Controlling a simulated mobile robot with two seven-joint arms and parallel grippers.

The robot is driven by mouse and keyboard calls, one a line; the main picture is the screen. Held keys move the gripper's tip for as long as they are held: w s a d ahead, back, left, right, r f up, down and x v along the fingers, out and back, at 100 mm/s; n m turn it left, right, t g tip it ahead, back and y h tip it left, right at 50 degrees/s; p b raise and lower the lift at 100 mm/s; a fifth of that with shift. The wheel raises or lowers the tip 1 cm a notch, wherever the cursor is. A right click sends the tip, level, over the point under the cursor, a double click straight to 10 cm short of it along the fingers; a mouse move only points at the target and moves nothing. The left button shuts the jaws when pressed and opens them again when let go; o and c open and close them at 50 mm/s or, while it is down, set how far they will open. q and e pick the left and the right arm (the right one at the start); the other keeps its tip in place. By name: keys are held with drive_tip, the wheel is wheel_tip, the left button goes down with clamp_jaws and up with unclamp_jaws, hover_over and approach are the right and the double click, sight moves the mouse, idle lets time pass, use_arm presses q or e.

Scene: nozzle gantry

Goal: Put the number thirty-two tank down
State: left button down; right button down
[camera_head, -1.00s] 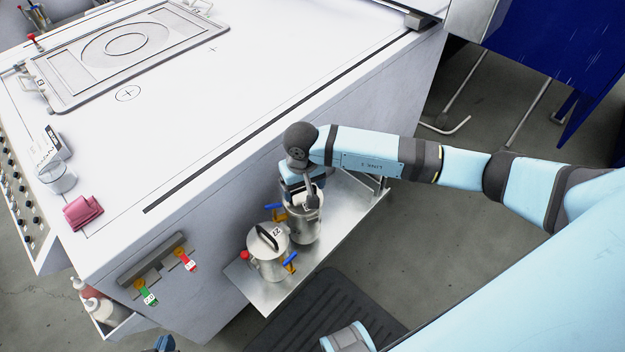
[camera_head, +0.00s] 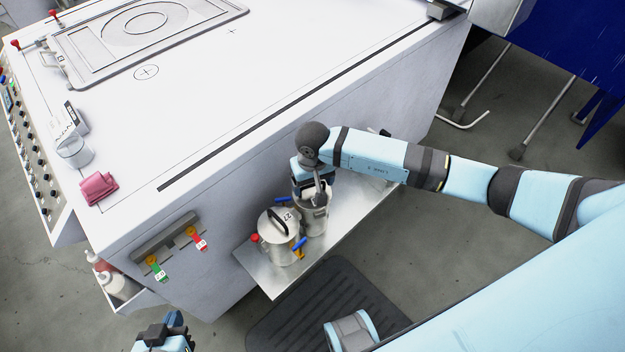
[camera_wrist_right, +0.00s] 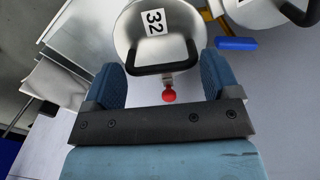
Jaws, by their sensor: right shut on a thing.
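The number thirty-two tank (camera_head: 317,219) is a steel canister beside a second tank (camera_head: 274,247) at the metal shelf (camera_head: 262,279). In the right wrist view its lid (camera_wrist_right: 180,30) shows the "32" label, a black handle and a red knob. My right gripper (camera_head: 314,190) is above this tank, shut on its handle, which lies between the blue fingers in the wrist view. I cannot tell whether the tank's base touches the shelf; its underside is hidden. My left gripper (camera_head: 162,338) is only partly visible at the bottom edge, away from the tanks.
The shelf is fixed to the side of a white machine (camera_head: 240,110); its right part is bare. The second tank has a blue-handled valve close by. Red and green tags (camera_head: 157,268) hang left. A black mat (camera_head: 325,295) lies on the floor.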

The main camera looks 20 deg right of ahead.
unclamp_jaws()
